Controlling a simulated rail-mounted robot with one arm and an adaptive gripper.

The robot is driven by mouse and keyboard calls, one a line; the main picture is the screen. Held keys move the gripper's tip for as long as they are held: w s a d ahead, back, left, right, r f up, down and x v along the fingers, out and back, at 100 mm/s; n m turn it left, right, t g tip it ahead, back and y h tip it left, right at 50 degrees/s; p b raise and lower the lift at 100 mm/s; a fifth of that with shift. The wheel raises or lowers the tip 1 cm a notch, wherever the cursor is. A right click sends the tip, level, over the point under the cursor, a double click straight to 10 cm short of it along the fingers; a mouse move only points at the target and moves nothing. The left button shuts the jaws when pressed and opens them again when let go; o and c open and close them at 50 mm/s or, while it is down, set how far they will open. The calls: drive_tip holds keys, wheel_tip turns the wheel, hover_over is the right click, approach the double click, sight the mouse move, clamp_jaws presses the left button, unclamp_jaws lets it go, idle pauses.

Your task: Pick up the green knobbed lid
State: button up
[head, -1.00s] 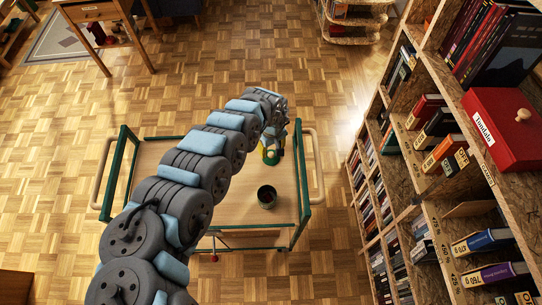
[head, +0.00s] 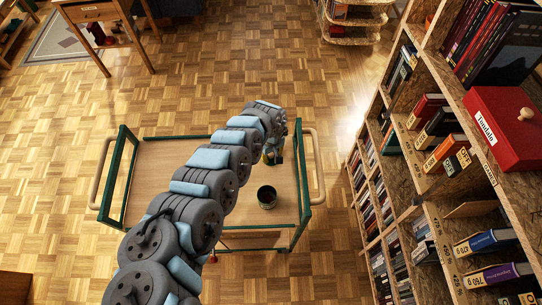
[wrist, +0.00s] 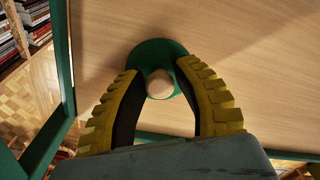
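The green lid (wrist: 158,53) lies on the wooden cart top, seen in the wrist view. Its pale round knob (wrist: 160,84) faces my camera. My gripper (wrist: 157,70) has its two yellow ribbed fingers open, one on each side of the knob. A narrow gap seems to show between the knob and the fingers, and the fingertips overlap the lid in the picture. I cannot tell how high they are above it. In the head view my gripper (head: 272,154) is over the right part of the cart, and my arm and gripper hide the lid.
A dark green open pot (head: 267,197) stands on the cart top (head: 160,160), nearer the front edge than my gripper. Green rails (head: 304,185) bound the cart. A tall bookshelf (head: 440,180) stands to the right. The cart's left part looks clear.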

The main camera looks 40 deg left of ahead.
sight(270, 156)
clamp_jaws()
drive_tip(key=shift+a+r, duration=0.1)
drive_tip(key=shift+r, duration=0.4)
drive_tip(key=r, duration=0.1)
drive_tip(key=r+p, duration=0.1)
drive_tip(key=r, duration=0.1)
drive_tip(key=shift+s+d+r, duration=0.25)
drive_tip(key=shift+s+r, duration=0.05)
drive_tip(key=s+d+r+p, duration=0.8)
drive_tip(key=s+p, duration=0.2)
drive_tip(key=p, duration=0.6)
drive_tip(key=shift+s+r, duration=0.2)
drive_tip(key=shift+r, duration=0.05)
drive_tip(key=shift+w, duration=0.1)
